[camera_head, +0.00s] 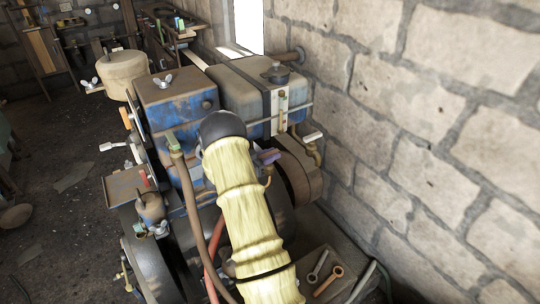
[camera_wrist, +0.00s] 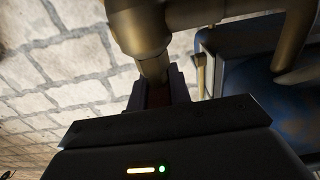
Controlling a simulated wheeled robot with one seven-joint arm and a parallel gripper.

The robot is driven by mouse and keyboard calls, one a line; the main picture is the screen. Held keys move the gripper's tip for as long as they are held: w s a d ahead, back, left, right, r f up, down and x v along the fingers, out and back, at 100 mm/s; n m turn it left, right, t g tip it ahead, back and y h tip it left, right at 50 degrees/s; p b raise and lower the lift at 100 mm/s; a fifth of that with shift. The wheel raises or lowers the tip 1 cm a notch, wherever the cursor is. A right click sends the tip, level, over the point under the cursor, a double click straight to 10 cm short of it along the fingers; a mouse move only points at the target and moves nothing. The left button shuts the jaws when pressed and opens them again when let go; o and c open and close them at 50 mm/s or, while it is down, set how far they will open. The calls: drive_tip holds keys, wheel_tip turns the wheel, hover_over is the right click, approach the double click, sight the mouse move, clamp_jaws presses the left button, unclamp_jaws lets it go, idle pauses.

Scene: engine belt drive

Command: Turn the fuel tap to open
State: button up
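The fuel tap (camera_head: 314,150) is a small brass fitting with a pale lever (camera_head: 312,137), below the right end of the blue-and-grey tank (camera_head: 240,95). My gripper (camera_head: 267,157), with purple-tinted fingers, is left of the tap in the head view, seen past my yellow-sleeved arm. In the wrist view, my gripper (camera_wrist: 158,88) has its two fingers apart. A large brass fitting (camera_wrist: 143,35) stands just beyond them, its narrow end in line with the gap. I cannot tell whether it touches either finger.
A rough stone wall (camera_head: 430,120) runs close along the right side. A blue box-shaped tank (camera_head: 178,100) stands left of my arm. Spanners (camera_head: 328,282) lie on a ledge at the lower right. A curved pipe crosses the wrist view's right side.

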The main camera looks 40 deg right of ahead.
clamp_jaws()
